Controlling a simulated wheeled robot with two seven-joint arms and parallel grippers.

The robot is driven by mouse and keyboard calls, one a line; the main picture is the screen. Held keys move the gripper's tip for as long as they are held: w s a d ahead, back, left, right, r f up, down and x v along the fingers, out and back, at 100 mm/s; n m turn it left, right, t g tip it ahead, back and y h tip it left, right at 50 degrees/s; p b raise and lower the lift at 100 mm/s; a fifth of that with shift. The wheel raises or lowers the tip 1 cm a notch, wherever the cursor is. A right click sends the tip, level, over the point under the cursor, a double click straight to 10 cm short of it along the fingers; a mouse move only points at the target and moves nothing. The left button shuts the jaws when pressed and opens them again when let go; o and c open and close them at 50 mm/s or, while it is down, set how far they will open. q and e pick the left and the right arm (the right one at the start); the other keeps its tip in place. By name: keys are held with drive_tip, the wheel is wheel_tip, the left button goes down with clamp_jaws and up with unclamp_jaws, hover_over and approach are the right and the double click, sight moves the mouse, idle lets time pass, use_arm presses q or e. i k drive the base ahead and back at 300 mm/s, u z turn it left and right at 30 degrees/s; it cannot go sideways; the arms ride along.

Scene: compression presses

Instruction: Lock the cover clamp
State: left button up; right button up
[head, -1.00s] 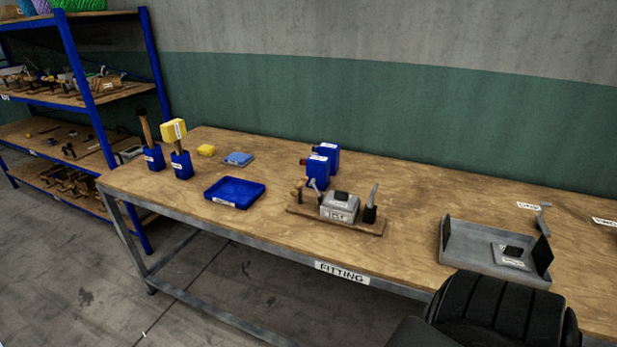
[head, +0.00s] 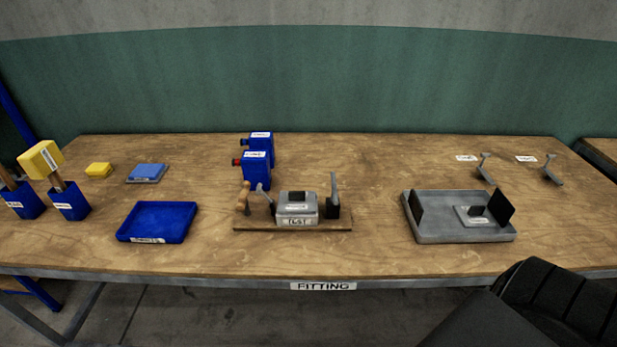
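A wooden base board (head: 292,225) lies near the middle of the bench, towards its front edge. On it sits a light grey box (head: 297,219) with a labelled cover and a black block (head: 296,195) on top. At the left of the box stand a wooden-handled part (head: 243,198) and a tilted grey metal lever (head: 265,195). At the right stands an upright grey lever (head: 335,186) on a black block. Which lever is the cover clamp, and whether it is locked, I cannot tell.
A grey tray (head: 465,238) with black plates stands right of the board. A blue tray (head: 158,222) lies left. Two metal brackets (head: 485,168) sit at the back right. Bare bench separates the board from both trays.

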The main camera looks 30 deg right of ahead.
sight(258, 191)
drive_tip(key=z, duration=0.6)
drive_tip(key=i, duration=0.55)
drive_tip(key=z, duration=2.1)
drive_tip(key=k, duration=0.45)
drive_tip(key=u, duration=1.1)
